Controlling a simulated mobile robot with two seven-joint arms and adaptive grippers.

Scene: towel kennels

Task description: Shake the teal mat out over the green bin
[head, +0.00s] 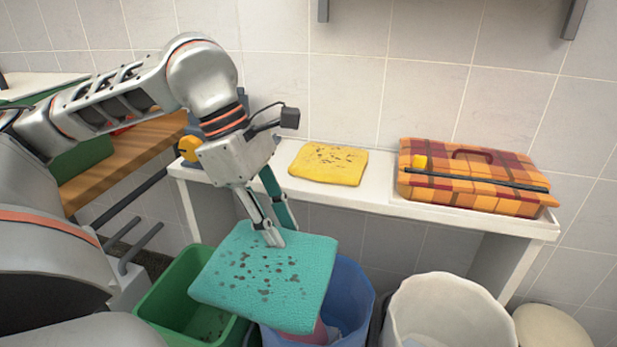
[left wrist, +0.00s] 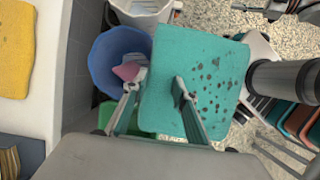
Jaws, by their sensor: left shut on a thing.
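The teal mat (head: 270,270) has many dark specks on its upper face. It is held in the air over the right part of the green bin (head: 165,305) and the left part of the blue bin. My left gripper (head: 272,232) comes down from above and is shut on the mat near its far edge. In the left wrist view the mat (left wrist: 205,65) shows between and beyond the fingers (left wrist: 155,88). Some dark specks lie inside the green bin, which is mostly hidden under the mat in the wrist view (left wrist: 110,117). My right gripper is out of view.
A blue bin (head: 352,290) with something pink in it and a white bin (head: 445,310) stand to the right of the green bin. A white shelf (head: 375,190) behind holds a specked yellow mat (head: 328,164) and a plaid case (head: 470,175). A wooden bench (head: 130,155) is at left.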

